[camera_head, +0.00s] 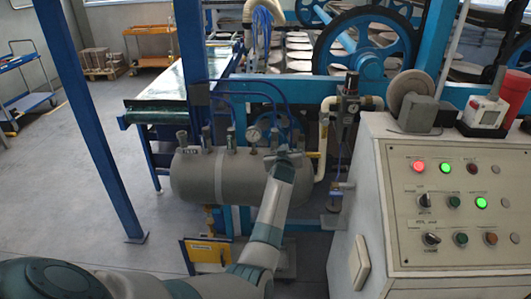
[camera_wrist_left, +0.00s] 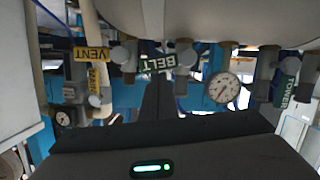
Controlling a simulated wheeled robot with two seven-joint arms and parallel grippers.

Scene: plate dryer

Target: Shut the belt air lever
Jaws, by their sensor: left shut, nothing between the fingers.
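In the left wrist view, the belt air lever shows as a green tag marked BELT (camera_wrist_left: 158,64), below the grey tank's underside as pictured. It sits between pipe fittings, left of a round white gauge. My left gripper (camera_wrist_left: 158,80) is shut and empty, its dark fingers pointing at the BELT tag; I cannot tell whether they touch it. In the head view, my left gripper (camera_head: 284,156) is in front of the right part of the grey tank (camera_head: 222,180), and the lever cannot be made out there. My right gripper is not in view.
Other tagged valves stand close by: a yellow VENT tag (camera_wrist_left: 91,54) and a green TOWER tag (camera_wrist_left: 285,81). The pressure gauge (camera_head: 253,134) is just left of my gripper in the head view. A control panel (camera_head: 455,200) stands at the right.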

